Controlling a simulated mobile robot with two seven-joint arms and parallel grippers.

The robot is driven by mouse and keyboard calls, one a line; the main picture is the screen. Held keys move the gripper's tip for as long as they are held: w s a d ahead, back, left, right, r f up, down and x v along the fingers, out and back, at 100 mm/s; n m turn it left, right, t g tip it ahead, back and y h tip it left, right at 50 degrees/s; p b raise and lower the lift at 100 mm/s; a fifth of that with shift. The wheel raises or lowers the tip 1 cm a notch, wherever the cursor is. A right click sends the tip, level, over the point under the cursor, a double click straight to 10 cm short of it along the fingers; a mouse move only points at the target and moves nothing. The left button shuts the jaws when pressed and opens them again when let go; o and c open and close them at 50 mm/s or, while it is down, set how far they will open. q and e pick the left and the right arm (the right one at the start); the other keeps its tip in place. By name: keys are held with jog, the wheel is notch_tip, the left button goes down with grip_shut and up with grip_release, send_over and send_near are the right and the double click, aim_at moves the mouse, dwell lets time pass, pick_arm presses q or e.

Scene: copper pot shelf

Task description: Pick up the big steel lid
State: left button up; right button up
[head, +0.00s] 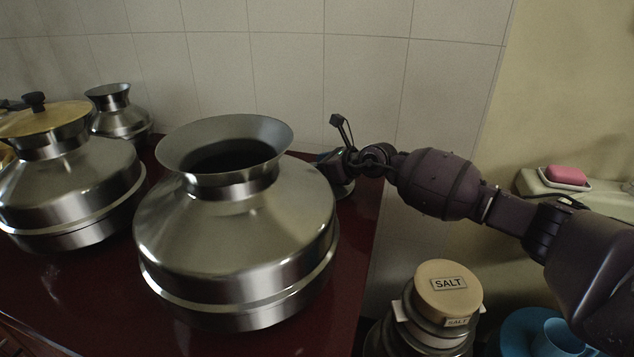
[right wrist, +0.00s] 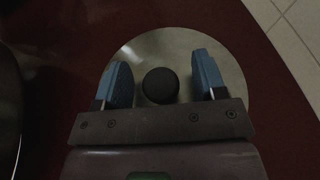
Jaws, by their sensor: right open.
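The big steel lid (right wrist: 236,84) lies flat on the dark red counter, a round shiny disc with a round black knob (right wrist: 160,86) in its middle. My right gripper (right wrist: 161,62) is open over the lid, with the knob between its two blue fingers and a gap on each side. I cannot tell how far down the fingers reach along the knob. In the head view the lid (head: 345,188) is mostly hidden behind the large steel pot and my right gripper. My left gripper is not in view.
The large open steel pot (head: 235,235) stands just left of my right gripper. Another steel pot (head: 70,190) with a wooden lid (head: 45,118) and a small steel pot (head: 120,118) stand further left. A tiled wall is behind. A salt container (head: 448,288) stands below my right arm.

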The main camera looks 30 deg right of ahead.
jog(key=c, duration=1.1)
jog(key=shift+o, duration=0.2)
jog(key=shift+r, duration=0.2)
